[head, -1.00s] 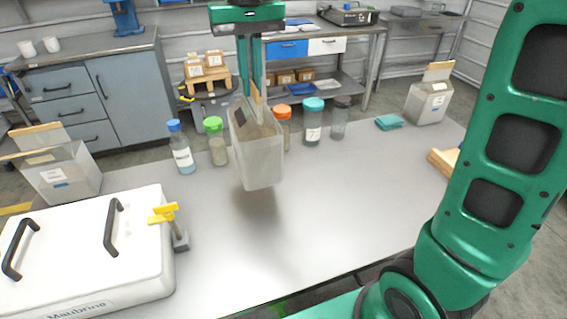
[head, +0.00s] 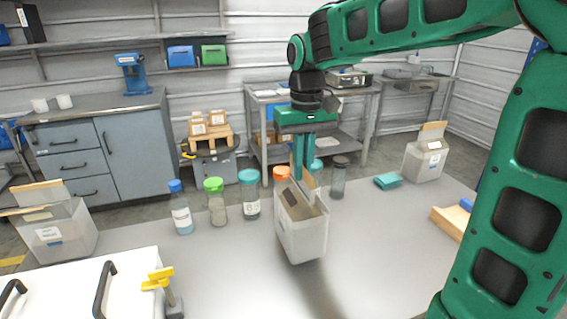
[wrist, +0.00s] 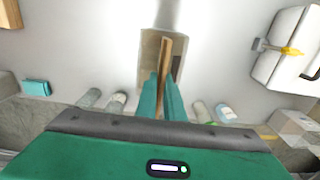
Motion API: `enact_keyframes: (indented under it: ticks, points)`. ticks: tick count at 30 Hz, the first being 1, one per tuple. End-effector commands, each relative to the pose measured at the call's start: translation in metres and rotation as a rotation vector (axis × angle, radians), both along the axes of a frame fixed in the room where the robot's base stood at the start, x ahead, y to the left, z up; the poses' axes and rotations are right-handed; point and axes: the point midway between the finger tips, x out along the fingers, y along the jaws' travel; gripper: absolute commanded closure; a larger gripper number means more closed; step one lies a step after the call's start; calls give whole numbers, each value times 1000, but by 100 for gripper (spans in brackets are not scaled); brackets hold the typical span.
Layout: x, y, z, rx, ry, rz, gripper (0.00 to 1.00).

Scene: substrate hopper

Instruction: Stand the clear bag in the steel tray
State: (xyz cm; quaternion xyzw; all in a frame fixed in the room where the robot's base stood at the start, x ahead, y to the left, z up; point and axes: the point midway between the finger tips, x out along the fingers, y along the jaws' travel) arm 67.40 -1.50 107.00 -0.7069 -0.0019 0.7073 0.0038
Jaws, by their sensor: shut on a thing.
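My gripper (head: 304,172) is shut on the wooden strip at the top of a translucent bag (head: 303,232). The bag is boxy, with greyish contents and a dark patch near its top. It hangs slightly tilted above the grey metal bench, with its shadow below. In the wrist view, the teal fingers (wrist: 167,98) pinch the strip and the bag (wrist: 150,62) shows beyond them. Similar bags with wooden strips and white labels stand at the left (head: 66,236) and at the far right (head: 424,160). I cannot pick out a steel tray with certainty.
Lidded bottles (head: 181,212) stand in a row behind the held bag. A white lidded box with black handles (head: 75,290) and a yellow-handled clamp (head: 160,282) are at front left. A teal cloth (head: 388,181) and wooden block (head: 452,222) are at right. The front middle bench is clear.

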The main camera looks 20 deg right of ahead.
Motion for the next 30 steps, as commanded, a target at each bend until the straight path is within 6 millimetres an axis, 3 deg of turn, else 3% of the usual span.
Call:
enact_keyframes:
  ticks: [5, 13, 25, 28, 30]
  points:
    - [0, -2, -7, 0, -2, 1, 100]
    - [0, -2, -36, 0, -2, 1, 100]
    - [1, -1, -41, 0, -3, 2, 100]
    - [0, -1, -42, 0, 0, 2, 73]
    - [0, -1, -42, 0, 0, 3, 73]
